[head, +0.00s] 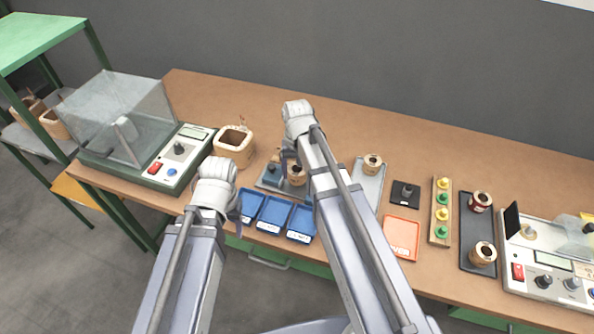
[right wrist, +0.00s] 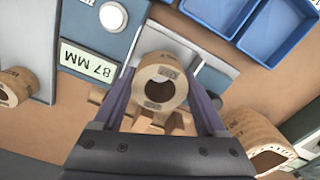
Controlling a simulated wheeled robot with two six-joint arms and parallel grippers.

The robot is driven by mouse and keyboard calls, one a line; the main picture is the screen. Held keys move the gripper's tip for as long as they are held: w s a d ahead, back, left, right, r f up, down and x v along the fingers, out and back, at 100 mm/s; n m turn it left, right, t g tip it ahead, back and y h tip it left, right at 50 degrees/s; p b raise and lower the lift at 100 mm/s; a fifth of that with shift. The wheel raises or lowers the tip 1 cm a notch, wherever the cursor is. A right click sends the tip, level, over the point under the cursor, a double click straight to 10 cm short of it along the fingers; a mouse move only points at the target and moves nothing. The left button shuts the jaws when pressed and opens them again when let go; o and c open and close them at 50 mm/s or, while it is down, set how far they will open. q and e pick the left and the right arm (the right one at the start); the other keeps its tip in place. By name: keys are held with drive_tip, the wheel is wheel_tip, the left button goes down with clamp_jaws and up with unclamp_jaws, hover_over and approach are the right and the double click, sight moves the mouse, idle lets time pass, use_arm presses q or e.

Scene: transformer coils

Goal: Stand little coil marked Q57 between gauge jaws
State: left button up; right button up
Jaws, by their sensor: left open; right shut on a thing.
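The small tan coil (right wrist: 160,88) is between the fingers of my right gripper (right wrist: 163,105), which is shut on it. Its open bore faces the right wrist camera; its marking is too small to read. In the head view the coil (head: 297,176) shows beside the right gripper (head: 288,162), at the grey gauge (head: 268,184). In the right wrist view the gauge's display (right wrist: 88,62) reads 87 MM, and a light grey block (right wrist: 155,38) lies just beyond the coil. I cannot tell whether the coil touches the jaws. My left gripper (head: 236,212) is open and empty near the blue trays.
Blue trays (head: 273,213) stand in front of the gauge. Another coil (head: 372,163) sits on a grey plate (head: 365,190). A dark tray (head: 478,228) with coils and another tester (head: 545,268) are right.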

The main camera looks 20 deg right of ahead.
drive_tip(key=shift+f+b, duration=1.15)
drive_tip(key=shift+f, duration=0.15)
drive_tip(key=o, duration=1.4)
drive_tip(key=shift+c, duration=0.8)
drive_tip(key=shift+o, duration=1)
drive_tip(key=shift+r, duration=0.1)
wheel_tip(320, 180, up, 8)
drive_tip(key=p, duration=0.8)
drive_tip(key=shift+s+a, duration=0.1)
drive_tip(key=s+a+n+h, duration=0.1)
drive_tip(key=s+a+n, duration=0.5)
drive_tip(key=s+a, duration=0.4)
drive_tip(key=s, duration=0.4)
drive_tip(key=shift+a, duration=0.15)
